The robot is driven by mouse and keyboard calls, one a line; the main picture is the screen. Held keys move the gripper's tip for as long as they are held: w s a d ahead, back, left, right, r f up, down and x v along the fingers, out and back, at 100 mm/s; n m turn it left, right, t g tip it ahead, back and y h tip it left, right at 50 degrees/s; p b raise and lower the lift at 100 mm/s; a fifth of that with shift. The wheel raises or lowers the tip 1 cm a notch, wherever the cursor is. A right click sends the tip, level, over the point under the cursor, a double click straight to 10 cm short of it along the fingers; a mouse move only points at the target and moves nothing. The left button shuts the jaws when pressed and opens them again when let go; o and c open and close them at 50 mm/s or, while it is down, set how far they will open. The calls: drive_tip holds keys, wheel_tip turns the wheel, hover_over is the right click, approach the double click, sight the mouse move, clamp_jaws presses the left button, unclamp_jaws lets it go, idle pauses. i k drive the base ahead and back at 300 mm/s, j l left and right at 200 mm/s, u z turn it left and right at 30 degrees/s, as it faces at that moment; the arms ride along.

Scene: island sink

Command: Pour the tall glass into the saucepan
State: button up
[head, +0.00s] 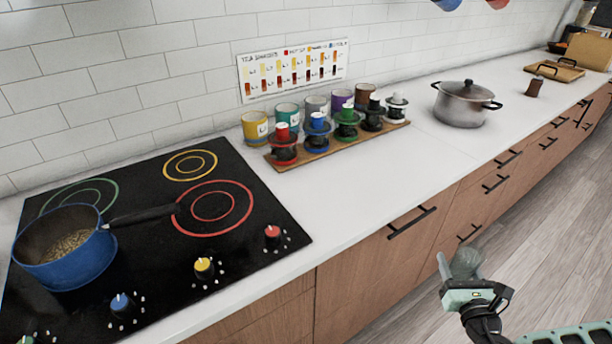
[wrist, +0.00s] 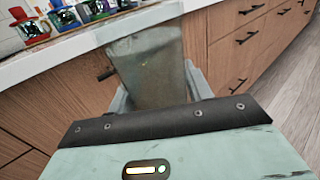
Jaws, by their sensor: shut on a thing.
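My gripper (head: 458,268) is at the lower right in the head view, out in front of the counter's drawers. It is shut on the tall glass (head: 467,263), a see-through greyish tumbler. The glass (wrist: 150,70) fills the upper middle of the wrist view, between the two fingers (wrist: 158,92), and looks close to upright there. What it holds is hard to make out. The blue saucepan (head: 70,262) stands on the hob at the far left, well away from my gripper. Its dark handle points right, and light brown bits lie inside.
The black hob (head: 140,215) has coloured rings and knobs at its front edge. A wooden board (head: 340,146) with several coloured jars and cups stands by the wall. A steel pot (head: 462,108) is further right. The counter front between the hob and steel pot is clear.

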sight(88, 254)
drive_tip(key=k+j, duration=0.5)
drive_tip(key=k, duration=0.15)
drive_tip(key=k+j+u, duration=0.2)
drive_tip(key=l+u, duration=0.1)
drive_tip(key=u, duration=1.45)
